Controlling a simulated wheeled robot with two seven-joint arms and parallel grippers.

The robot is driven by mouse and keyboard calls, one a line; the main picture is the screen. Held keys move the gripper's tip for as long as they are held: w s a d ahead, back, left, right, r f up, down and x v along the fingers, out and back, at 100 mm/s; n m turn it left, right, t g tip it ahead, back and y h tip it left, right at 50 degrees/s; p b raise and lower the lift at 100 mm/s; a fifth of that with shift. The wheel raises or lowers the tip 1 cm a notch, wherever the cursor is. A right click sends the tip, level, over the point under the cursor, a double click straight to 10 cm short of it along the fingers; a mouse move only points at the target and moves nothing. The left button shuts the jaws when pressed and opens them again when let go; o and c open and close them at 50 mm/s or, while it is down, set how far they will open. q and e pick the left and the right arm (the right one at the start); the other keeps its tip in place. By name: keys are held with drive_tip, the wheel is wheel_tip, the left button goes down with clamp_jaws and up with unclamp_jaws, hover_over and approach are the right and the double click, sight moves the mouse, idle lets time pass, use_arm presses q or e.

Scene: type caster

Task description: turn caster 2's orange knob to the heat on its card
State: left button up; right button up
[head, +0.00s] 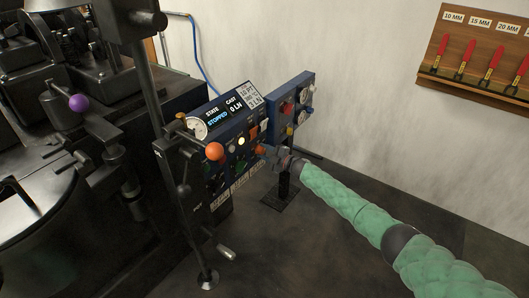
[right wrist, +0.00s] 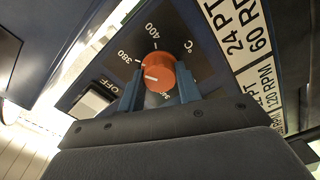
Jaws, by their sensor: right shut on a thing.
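The orange knob (right wrist: 160,66) is in the middle of the right wrist view, on a dark dial plate with 380 and 400 legible. Its white mark points to the lower left, below the 380; other dial figures are partly hidden. My right gripper (right wrist: 158,84) is shut on the knob, a blue finger on each side. In the head view my right gripper (head: 282,159) reaches the right part of caster 2's dark blue panel (head: 228,114), and the knob (head: 261,150) shows just beside it. A white card (head: 250,95) stands atop the panel; its small print is hard to read. My left gripper is out of view.
An orange ball (head: 214,151) on a lever stands before the panel. A display (head: 223,112) reads STOPPED, 0 LN. A second blue box (head: 291,103) on a stand is close behind my gripper. A tool rack (head: 480,55) hangs on the right wall. The floor at right is clear.

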drive_tip(key=shift+d, duration=0.15)
drive_tip(key=o, duration=1)
drive_tip(key=v, duration=0.7)
drive_tip(key=shift+s+d, duration=0.25)
drive_tip(key=shift+f, duration=0.1)
